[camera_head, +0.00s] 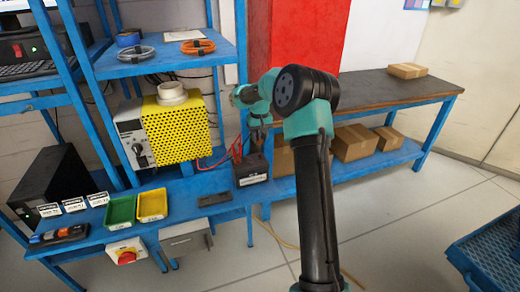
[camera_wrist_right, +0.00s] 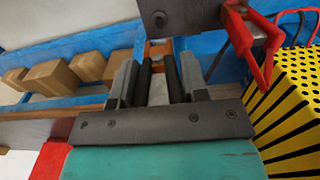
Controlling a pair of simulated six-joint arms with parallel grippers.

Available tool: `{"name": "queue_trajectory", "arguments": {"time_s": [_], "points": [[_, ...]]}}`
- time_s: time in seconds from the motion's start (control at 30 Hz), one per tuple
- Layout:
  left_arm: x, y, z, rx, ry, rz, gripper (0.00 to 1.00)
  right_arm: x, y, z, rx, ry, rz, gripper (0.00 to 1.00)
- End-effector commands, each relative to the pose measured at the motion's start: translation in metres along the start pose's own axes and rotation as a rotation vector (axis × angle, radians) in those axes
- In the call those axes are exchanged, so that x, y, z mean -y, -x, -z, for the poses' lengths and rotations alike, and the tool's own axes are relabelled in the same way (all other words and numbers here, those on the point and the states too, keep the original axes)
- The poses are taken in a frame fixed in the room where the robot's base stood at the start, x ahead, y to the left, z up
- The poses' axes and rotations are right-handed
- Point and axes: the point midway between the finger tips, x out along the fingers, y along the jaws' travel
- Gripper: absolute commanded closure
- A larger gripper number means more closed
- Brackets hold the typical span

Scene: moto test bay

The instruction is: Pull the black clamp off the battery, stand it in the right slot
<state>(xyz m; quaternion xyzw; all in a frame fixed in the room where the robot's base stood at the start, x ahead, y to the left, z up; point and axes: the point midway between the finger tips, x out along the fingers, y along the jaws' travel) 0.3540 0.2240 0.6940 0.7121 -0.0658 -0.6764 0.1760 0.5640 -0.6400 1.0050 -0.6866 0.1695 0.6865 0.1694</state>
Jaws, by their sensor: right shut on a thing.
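The dark battery (camera_head: 251,172) stands at the right end of the blue shelf; what looks like its dark top (camera_wrist_right: 180,14) shows at the upper edge of the right wrist view. My right gripper (camera_head: 256,136) is just above the battery. In the right wrist view my right gripper (camera_wrist_right: 158,78) is shut on the black clamp (camera_wrist_right: 173,78), whose dark handles seem to lie between the grey fingers. I cannot tell whether the clamp's jaws touch the battery. A red clamp (camera_wrist_right: 240,45) is beside it. A flat dark block (camera_head: 214,199) lies on the shelf; its slots cannot be made out.
A yellow perforated power unit (camera_head: 180,130) stands left of the battery, with red cables between. A green bin (camera_head: 120,212) and a yellow bin (camera_head: 153,205) sit on the shelf. A blue rack post rises beside the gripper. Cardboard boxes (camera_head: 354,143) lie behind.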

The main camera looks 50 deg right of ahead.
Motion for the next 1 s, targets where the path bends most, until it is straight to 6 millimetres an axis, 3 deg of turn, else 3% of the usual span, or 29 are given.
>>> {"name": "queue_trajectory", "arguments": {"time_s": [0.6,1.0], "points": [[0.000,0.000,0.000,0.000,0.000,0.000,1.00,0.000,0.029,0.000,-0.001,0.000,0.000,0.97],[0.000,0.000,0.000,0.000,0.000,0.000,1.00,0.000,0.031,0.000,0.000,0.001,0.000,0.97]]}}
